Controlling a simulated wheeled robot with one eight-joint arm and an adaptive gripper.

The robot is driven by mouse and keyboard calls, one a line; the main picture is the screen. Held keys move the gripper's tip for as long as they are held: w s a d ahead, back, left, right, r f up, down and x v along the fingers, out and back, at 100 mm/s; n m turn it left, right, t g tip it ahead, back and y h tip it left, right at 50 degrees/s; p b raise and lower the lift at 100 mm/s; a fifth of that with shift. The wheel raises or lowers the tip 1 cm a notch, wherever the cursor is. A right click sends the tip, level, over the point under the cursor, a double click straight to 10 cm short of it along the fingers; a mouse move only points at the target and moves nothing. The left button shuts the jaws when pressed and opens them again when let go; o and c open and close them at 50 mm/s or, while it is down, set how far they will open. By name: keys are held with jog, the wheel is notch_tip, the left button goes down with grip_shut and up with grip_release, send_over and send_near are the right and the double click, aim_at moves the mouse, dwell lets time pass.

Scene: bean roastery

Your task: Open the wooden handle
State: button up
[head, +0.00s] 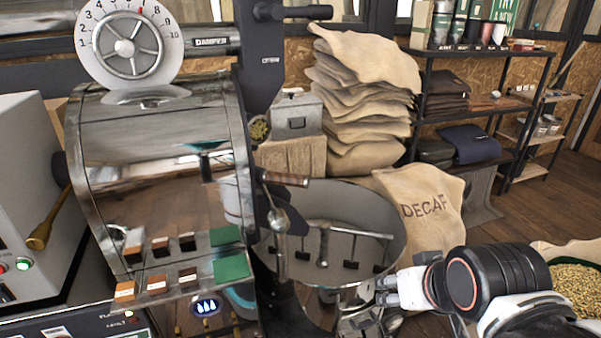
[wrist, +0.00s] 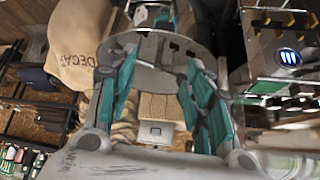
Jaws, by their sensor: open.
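A short dark wooden handle (head: 285,178) sticks out from the front of the roaster (head: 160,165), just above the round cooling tray (head: 393,215). A metal rod hangs below it. My gripper (head: 380,290) is at the tray's lower right rim in the head view, well below and right of the handle, and apart from it. In the wrist view my gripper (wrist: 160,65) has its two teal-padded fingers spread wide with nothing held between them. The tray (wrist: 150,50) shows beyond the fingers. I cannot make out the wooden handle in the wrist view.
Stacked burlap sacks (head: 365,95) and a DECAF sack (head: 425,205) stand behind the tray. A dark shelf (head: 485,105) is at the back right. A white machine (head: 25,180) stands at the left.

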jog(key=m+g+y+p, duration=0.2)
jog(key=m+y+p, duration=0.8)
jog(key=m+y, duration=0.75)
send_near(286, 180)
jog(key=shift+m+h, duration=0.25)
jog(key=shift+m, duration=0.1)
jog(key=b+x, duration=0.1)
jog(key=x, duration=0.2)
jog(key=w+b+x, duration=0.1)
jog(key=x, duration=0.3)
jog(key=b+x, duration=0.1)
jog(key=x, duration=0.2)
jog(key=shift+w+f, duration=0.25)
jog(key=shift+f, duration=0.1)
